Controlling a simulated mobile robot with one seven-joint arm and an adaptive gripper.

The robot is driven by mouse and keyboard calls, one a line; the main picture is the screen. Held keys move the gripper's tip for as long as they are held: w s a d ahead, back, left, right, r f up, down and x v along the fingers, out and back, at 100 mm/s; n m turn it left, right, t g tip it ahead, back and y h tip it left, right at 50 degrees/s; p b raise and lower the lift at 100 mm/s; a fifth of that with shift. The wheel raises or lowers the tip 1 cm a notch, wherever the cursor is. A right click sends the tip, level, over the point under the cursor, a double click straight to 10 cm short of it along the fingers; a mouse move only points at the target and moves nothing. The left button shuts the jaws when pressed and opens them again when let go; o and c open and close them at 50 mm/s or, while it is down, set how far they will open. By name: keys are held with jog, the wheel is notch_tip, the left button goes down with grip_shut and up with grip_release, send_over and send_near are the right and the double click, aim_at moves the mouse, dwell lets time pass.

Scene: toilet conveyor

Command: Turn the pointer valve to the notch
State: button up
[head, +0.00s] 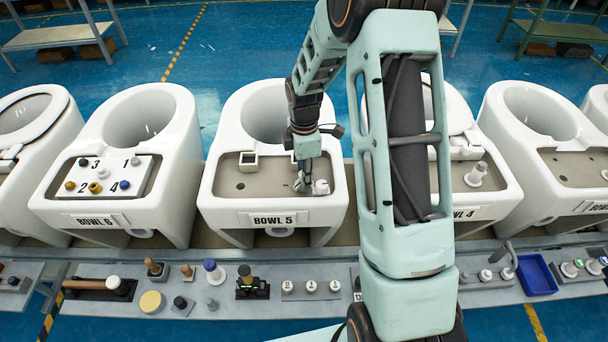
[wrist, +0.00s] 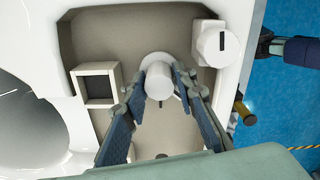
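A white round knob (wrist: 159,80), which looks like the pointer valve, stands on the grey-brown deck (wrist: 180,125) of the bowl marked BOWL 5. My gripper (wrist: 161,82) is over it in the wrist view, with one finger on each side. Both fingertips appear to touch the knob. In the head view my gripper (head: 303,184) points down at the right part of the deck and hides most of the knob. A small dark mark (wrist: 161,104) shows on the deck just below the knob in the wrist view. I cannot tell which way the pointer faces.
A white block with a dark slot (wrist: 213,43) stands close by at the deck's upper right corner in the wrist view. A square open box (wrist: 97,88) stands to the left. Bowl 6 (head: 134,135) is at the left. Several loose parts lie on the front bench (head: 225,303).

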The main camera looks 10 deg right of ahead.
grip_shut()
jog(key=shift+m, duration=0.4)
jog(key=m+b, duration=0.2)
jog(key=m, duration=0.1)
jog(key=shift+w+m, duration=0.1)
jog(key=shift+m, duration=0.2)
jog(key=m+b, duration=0.2)
jog(key=m, duration=0.2)
jog(key=shift+m, duration=0.4)
jog(key=shift+r, duration=0.1)
jog(key=o, duration=0.6)
grip_release()
jog(key=shift+c, duration=0.2)
